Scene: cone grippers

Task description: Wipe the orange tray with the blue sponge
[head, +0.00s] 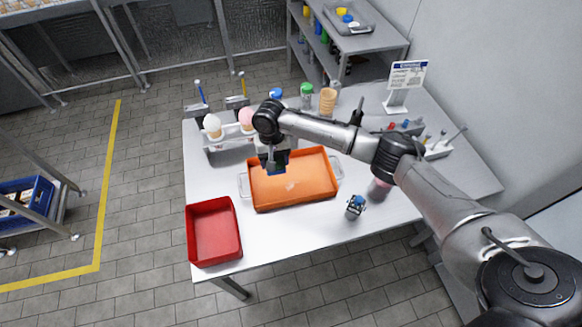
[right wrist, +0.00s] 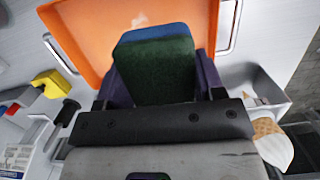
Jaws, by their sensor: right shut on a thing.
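The orange tray (head: 315,196) lies on the metal table, with a wire handle at each end. A pale smear (head: 291,186) marks its floor. My right gripper (head: 273,167) is over the tray's back left part. It is shut on the sponge, whose blue layer (right wrist: 152,32) and dark green layer (right wrist: 155,75) show between the fingers in the right wrist view. In that view the tray (right wrist: 85,30) lies beyond the sponge. I cannot tell whether the sponge touches the tray. My left gripper is not in view.
A red bin (head: 214,232) stands at the table's front left. A cone holder with ice cream cones (head: 247,120) stands behind the tray. A small blue-topped item (head: 355,206) stands to its right. A sign (head: 406,80) and small containers (head: 438,148) are at the back right.

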